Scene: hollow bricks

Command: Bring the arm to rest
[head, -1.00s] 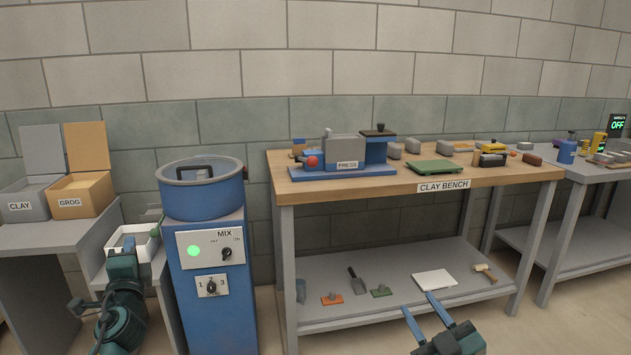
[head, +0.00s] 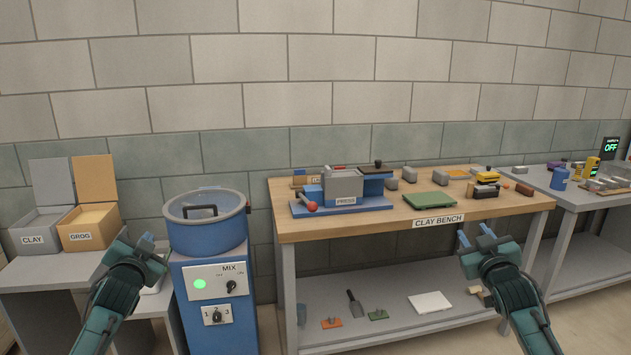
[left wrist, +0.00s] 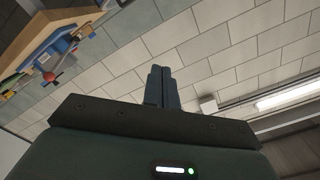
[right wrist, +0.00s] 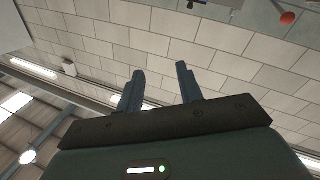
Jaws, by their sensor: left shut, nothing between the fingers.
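My left gripper (head: 139,237) is raised at the left, in front of the clay and grog bins. In the left wrist view its two fingers (left wrist: 162,72) are together with nothing between them. My right gripper (head: 476,233) is raised in front of the right part of the clay bench's front edge. In the right wrist view its fingers (right wrist: 160,72) are apart and the gap is empty. Both grippers point upward, with wall and ceiling behind them in the wrist views. Neither visibly touches anything.
The blue mixer (head: 207,236) stands between my left arm and the clay bench (head: 380,218). A press (head: 342,187), a green board (head: 430,202) and several blocks are on the bench. The clay bin (head: 38,237) and grog bin (head: 90,228) stand at the left. The shelf below holds tools.

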